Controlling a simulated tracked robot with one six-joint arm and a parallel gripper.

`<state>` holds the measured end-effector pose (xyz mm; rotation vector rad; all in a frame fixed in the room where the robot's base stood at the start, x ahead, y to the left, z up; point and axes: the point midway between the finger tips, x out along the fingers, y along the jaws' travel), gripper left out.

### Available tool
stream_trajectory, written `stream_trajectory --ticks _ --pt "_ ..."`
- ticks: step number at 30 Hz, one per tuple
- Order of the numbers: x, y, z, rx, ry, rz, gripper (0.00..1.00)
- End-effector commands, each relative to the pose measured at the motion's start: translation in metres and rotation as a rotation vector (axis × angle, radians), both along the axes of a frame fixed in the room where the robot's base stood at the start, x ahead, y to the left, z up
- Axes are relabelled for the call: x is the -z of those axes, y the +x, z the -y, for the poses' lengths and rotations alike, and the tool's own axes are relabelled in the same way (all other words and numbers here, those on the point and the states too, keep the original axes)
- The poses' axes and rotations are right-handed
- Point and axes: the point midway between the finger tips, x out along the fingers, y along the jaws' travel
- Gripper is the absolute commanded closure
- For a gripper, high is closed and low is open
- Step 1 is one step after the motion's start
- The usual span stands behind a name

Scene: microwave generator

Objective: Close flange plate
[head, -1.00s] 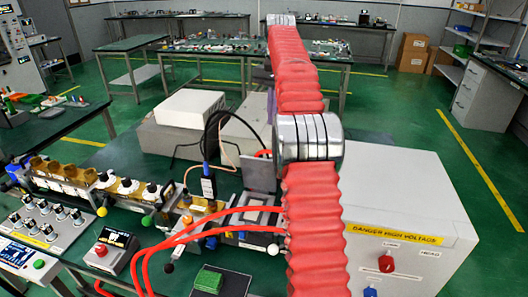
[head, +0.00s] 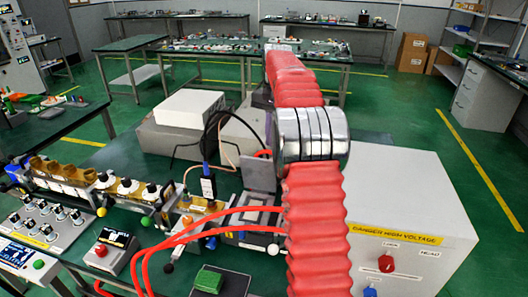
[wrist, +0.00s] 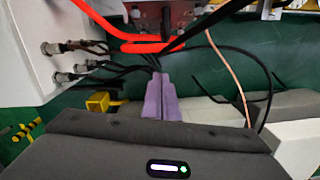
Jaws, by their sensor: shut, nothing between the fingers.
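A grey plate, which looks like the flange plate (head: 258,174), stands roughly upright behind a small metal block with a pale rectangular face (head: 256,216). Both are just left of my red-sleeved arm in the head view. In the wrist view my gripper (wrist: 160,98) shows as two purple fingers pressed together, with nothing between them. It points toward black cables and a red loop. A metal fixture (wrist: 200,8) is cut off at the top edge; I cannot tell if it belongs to the flange. My arm hides the gripper in the head view.
A large white high-voltage cabinet (head: 405,215) stands right of my arm. Red hoses (head: 190,232) arc across the bench to the block. A copper-coloured line (wrist: 230,72) and black cables hang near the fingers. White and grey boxes (head: 190,108) stand behind.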

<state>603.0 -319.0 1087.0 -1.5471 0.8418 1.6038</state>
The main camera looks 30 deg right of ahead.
Motion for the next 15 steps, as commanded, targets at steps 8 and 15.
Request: stream_trajectory --ticks 8,15 --pt "0.025 -0.005 -0.011 -0.001 0.0 0.0 1.0" --pt "0.029 -0.015 -0.029 -0.002 0.0 0.0 1.0"
